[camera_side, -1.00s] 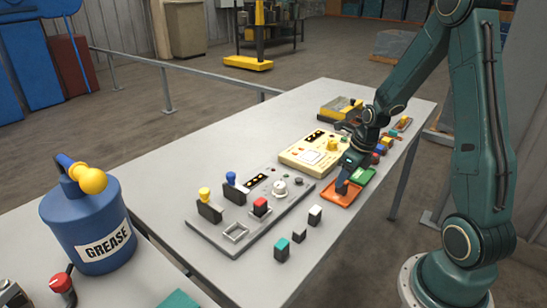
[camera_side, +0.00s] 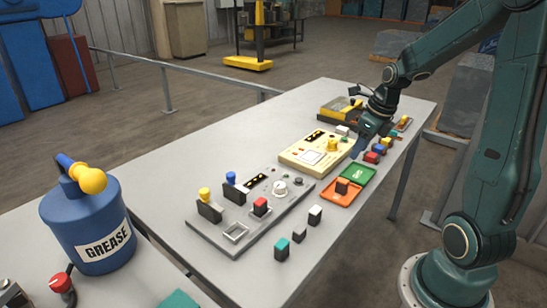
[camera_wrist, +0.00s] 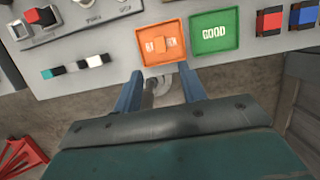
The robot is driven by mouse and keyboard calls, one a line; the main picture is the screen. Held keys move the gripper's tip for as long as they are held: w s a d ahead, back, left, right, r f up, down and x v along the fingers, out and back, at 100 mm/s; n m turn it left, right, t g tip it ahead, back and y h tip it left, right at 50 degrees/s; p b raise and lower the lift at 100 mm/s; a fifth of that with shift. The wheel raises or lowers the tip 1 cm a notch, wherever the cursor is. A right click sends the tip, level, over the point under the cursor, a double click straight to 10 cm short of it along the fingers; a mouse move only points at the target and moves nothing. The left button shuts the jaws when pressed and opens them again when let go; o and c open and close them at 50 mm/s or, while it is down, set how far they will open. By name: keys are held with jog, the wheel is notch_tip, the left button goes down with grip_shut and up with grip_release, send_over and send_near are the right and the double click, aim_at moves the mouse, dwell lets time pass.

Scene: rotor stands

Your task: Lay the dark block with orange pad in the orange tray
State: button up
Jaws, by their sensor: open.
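The dark block with the orange pad (camera_side: 342,187) stands in the orange tray (camera_side: 331,198), clear of any finger. In the wrist view the block (camera_wrist: 166,42) shows from above, its orange pad blending with the orange tray (camera_wrist: 149,60). My gripper (camera_side: 358,149) is open and empty, raised over the table beyond the trays in the side view. In the wrist view my two blue fingers (camera_wrist: 160,85) are spread apart, below the orange tray in the picture.
A green tray (camera_side: 359,176) marked GOOD adjoins the orange one. Red and blue blocks (camera_side: 373,156) stand past it. White, dark and teal-topped blocks (camera_side: 282,249) stand near the table edge. A grey panel (camera_side: 208,236) with switches and a cream panel (camera_side: 300,154) lie alongside.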

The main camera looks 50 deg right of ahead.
jog(key=shift+s+r, duration=0.1)
jog(key=shift+r, duration=0.2)
dwell(0.4)
jog(key=s+a+r+m, duration=0.3)
jog(key=a+m, duration=0.3)
jog(key=m, duration=0.6)
jog(key=s+a+r+m+t, duration=0.1)
jog(key=s+a+r+m, duration=0.2)
jog(key=a+m, duration=0.4)
jog(key=s+a+r+m+t, duration=0.1)
jog(key=s+a+r+m, duration=0.3)
jog(key=m, duration=1.3)
jog(key=shift+s+a, duration=0.5)
jog(key=shift+a, duration=1)
